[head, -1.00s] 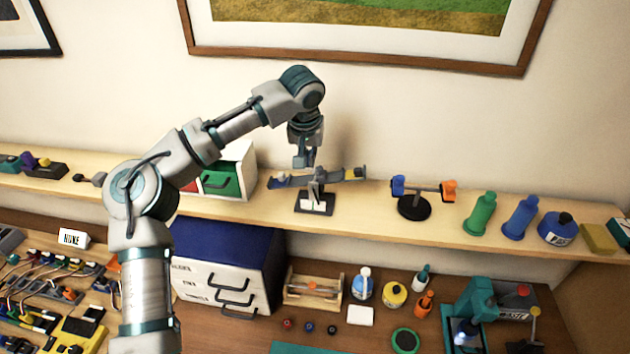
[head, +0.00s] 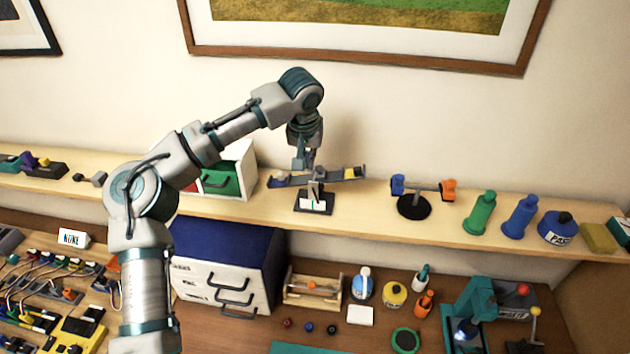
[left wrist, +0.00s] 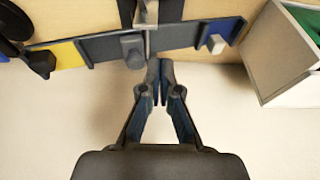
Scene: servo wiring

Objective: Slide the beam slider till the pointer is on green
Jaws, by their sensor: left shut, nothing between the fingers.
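The beam (head: 345,175) sits on a dark stand with a white plate (head: 313,206) on the shelf. It is tilted, its right end a little higher in the head view. In the left wrist view the beam (left wrist: 100,47) has a yellow part and a blue end. A dark grey block (left wrist: 133,48), which looks like the slider, is at its middle. A pale block (left wrist: 216,44) is on the blue end. My left gripper (head: 301,163) is shut and empty. Its fingertips (left wrist: 160,66) are at the beam's edge, beside the grey block; contact is unclear. Pointer and green mark are too small to tell.
A white box with a green drawer (head: 221,180) stands close left of the beam. The wall is close behind the shelf.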

